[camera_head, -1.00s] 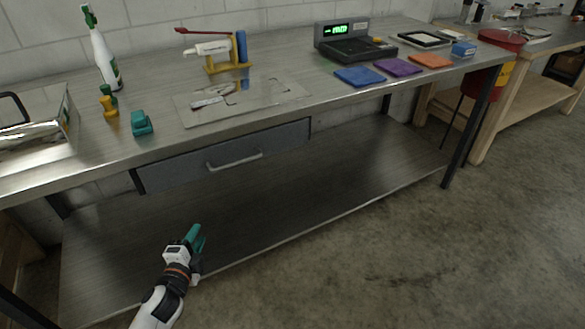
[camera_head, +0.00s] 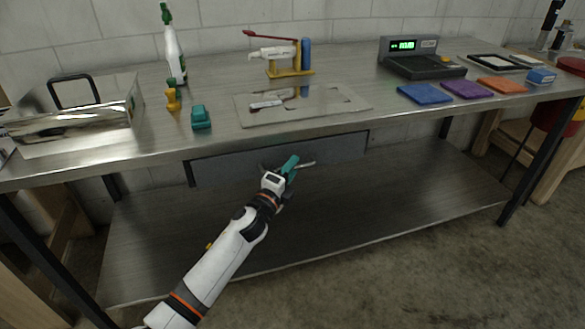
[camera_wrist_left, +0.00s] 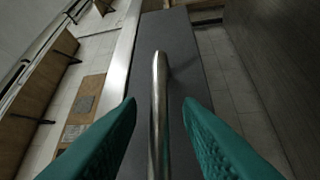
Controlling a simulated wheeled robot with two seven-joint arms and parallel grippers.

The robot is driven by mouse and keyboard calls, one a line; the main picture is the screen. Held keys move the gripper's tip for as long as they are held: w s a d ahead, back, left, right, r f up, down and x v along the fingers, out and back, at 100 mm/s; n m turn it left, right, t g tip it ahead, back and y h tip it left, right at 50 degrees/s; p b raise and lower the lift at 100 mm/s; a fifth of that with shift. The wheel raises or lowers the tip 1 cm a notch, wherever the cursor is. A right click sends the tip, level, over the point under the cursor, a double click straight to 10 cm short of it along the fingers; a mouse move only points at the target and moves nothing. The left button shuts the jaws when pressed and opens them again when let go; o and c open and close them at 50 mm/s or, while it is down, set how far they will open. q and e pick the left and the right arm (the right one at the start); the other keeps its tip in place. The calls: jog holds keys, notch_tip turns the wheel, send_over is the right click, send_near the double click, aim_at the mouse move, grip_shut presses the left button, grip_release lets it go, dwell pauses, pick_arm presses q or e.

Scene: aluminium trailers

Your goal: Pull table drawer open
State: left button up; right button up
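The table drawer (camera_head: 342,148) is a grey front panel under the metal tabletop and looks closed. Its silver bar handle (camera_head: 306,163) is partly hidden behind my left gripper (camera_head: 289,168), which is at the drawer front. In the left wrist view, the handle (camera_wrist_left: 159,85) runs between the two teal fingers of my left gripper (camera_wrist_left: 163,130). The fingers are open, with a gap on each side of the bar, against the grey drawer front (camera_wrist_left: 178,45). My right gripper is not in view.
The metal table (camera_head: 215,133) holds a metal box (camera_head: 75,115), a green-capped bottle (camera_head: 175,55), a teal item (camera_head: 200,117), a flat board (camera_head: 350,100), a scale (camera_head: 425,67) and folded cloths (camera_head: 425,94). A lower shelf (camera_head: 385,200) below is bare. Floor in front is clear.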

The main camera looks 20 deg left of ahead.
pick_arm(q)
jog(key=shift+w+d, duration=0.1)
jog(key=shift+w, duration=0.4)
grip_shut()
